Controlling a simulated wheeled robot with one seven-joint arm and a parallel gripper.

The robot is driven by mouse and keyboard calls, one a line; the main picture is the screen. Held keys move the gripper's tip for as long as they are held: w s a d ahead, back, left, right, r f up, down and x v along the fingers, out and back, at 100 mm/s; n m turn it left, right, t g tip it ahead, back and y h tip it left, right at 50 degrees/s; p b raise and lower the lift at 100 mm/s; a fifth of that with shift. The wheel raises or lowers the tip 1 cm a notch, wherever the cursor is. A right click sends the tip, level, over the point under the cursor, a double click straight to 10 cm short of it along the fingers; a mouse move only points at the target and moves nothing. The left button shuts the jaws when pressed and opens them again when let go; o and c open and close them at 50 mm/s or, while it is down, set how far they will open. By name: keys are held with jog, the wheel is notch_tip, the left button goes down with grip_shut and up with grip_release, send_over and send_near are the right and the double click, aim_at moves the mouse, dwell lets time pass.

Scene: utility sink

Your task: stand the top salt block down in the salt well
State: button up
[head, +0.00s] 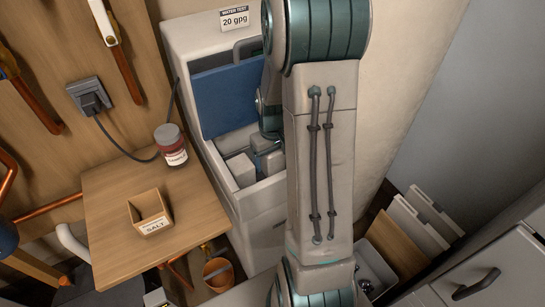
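The white softener cabinet (185,45) stands behind my arm with its blue lid (228,100) raised. Below the lid is the open salt well (216,172). A pale block (241,170) shows inside at the left, its top near the rim. Another pale block-like shape (272,162) is to its right, partly hidden by my arm. My gripper (264,146) is down at the well opening, close to these pale shapes. My arm covers most of it, so its fingers and any grip cannot be made out. The right side of the well is hidden.
A wooden shelf (110,200) at left holds a small wooden box marked SALT (150,212) and a red-labelled jar (171,144). Boards (405,240) and a drawer cabinet (490,275) stand at lower right.

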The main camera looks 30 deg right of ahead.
notch_tip(320, 180, up, 12)
jog(key=shift+f+p, duration=0.15)
jog(key=shift+p, duration=0.5)
jog(key=shift+s+a+r, duration=0.1)
jog(key=shift+a+r, duration=0.15)
jog(key=shift+r, duration=0.25)
jog(key=s+a+r+t, duration=0.2)
jog(key=s+a+r, duration=0.3)
jog(key=s+a, duration=0.6)
jog(key=shift+s+a, duration=0.35)
jog(key=shift+s, duration=0.8)
